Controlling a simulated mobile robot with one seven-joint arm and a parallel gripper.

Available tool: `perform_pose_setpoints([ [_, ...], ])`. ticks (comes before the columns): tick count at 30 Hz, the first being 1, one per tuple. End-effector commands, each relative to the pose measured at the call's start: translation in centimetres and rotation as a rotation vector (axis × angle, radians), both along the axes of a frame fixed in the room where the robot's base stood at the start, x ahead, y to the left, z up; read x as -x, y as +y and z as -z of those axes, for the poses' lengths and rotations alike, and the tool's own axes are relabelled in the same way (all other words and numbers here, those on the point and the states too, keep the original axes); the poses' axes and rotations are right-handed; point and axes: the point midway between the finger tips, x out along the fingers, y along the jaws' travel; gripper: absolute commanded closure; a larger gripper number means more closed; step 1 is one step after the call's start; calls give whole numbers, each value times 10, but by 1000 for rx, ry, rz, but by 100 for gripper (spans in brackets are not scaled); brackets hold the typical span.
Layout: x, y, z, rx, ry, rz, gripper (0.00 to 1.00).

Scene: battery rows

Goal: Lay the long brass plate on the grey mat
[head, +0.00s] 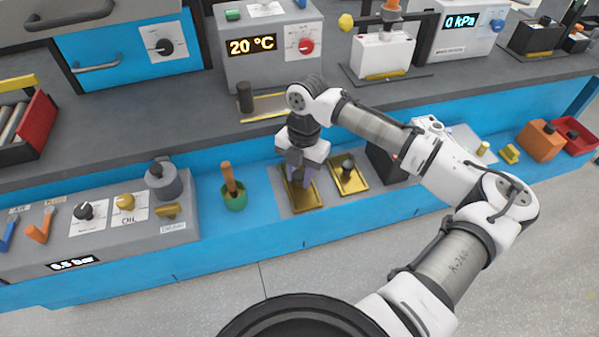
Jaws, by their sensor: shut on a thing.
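My gripper (298,177) points down over the blue lower bench and is shut on the dark knob of a brass plate (307,202), largely hidden by the fingers. A third brass piece (268,116) with a dark upright knob lies on the upper grey shelf. I cannot tell from size alone which plate is the long one.
A green pot (235,200) with an orange handle stands left of the mat. A grey panel (125,222) with knobs is further left. A dark box (384,166) stands close right of the second plate. The bench's front edge is close below the mat.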

Motion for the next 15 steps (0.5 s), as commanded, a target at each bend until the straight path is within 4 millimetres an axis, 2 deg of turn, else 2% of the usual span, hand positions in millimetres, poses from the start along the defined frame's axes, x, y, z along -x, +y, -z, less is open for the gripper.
perform_pose_setpoints([
  [1, 0, 0, 2, -1, 0, 0, 100],
  [2, 0, 0, 1, 0, 0, 0, 68],
  [6, 0, 0, 1, 0, 0, 0, 50],
  [15, 0, 0, 0, 0, 0, 0, 50],
])
